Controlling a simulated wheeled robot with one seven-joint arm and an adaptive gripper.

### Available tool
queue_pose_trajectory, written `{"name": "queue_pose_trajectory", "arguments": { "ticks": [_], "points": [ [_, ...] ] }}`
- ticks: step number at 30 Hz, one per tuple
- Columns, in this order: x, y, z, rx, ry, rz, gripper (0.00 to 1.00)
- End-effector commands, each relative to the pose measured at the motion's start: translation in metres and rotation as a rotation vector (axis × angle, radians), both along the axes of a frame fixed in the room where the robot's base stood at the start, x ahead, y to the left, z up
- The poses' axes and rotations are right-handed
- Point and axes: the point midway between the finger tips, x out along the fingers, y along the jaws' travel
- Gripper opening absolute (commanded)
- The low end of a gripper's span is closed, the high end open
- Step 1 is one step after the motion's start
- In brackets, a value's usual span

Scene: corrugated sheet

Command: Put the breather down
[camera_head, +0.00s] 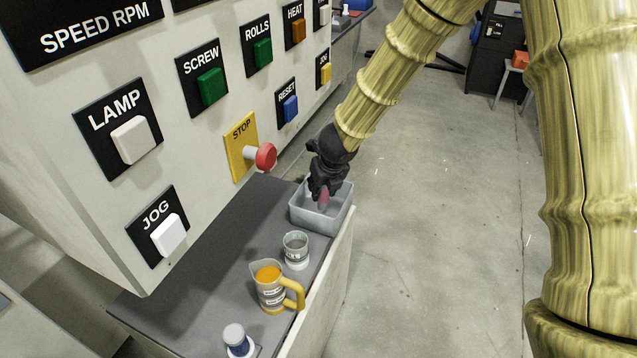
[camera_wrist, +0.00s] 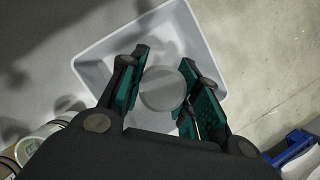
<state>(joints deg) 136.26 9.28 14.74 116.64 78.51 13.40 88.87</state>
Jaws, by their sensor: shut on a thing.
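The breather seems to be the small round-topped piece in my gripper. In the wrist view the breather (camera_wrist: 163,89) shows as a grey disc between the teal-padded fingers. In the head view a reddish part of it (camera_head: 324,196) shows below the fingers. My gripper (camera_head: 322,188), also in the wrist view (camera_wrist: 160,95), is shut on it, pointing down over a grey open bin (camera_head: 310,219). The bin shows around the fingers in the wrist view (camera_wrist: 92,72). Whether the breather touches the bin floor I cannot tell.
A grey cup (camera_head: 295,251), a jug with orange contents and yellow handle (camera_head: 272,290), and a white-capped bottle (camera_head: 236,340) stand on the dark bench top (camera_head: 215,262) nearer me. The control panel's red stop button (camera_head: 266,156) juts out left of my gripper. Open floor lies right.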

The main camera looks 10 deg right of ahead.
Motion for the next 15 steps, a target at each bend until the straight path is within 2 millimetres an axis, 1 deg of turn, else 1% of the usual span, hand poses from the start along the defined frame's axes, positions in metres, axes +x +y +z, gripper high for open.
{"name": "queue_pose_trajectory", "arguments": {
  "ticks": [1, 8, 10, 15],
  "points": [
    [0.000, -0.001, 0.003, -0.002, 0.006, -0.001, 0.07],
    [-0.001, -0.005, 0.003, -0.004, 0.020, -0.007, 0.07],
    [-0.001, -0.006, -0.006, -0.005, 0.022, -0.007, 0.07],
    [-0.001, -0.006, -0.014, -0.005, 0.021, -0.006, 0.07]
  ]
}}
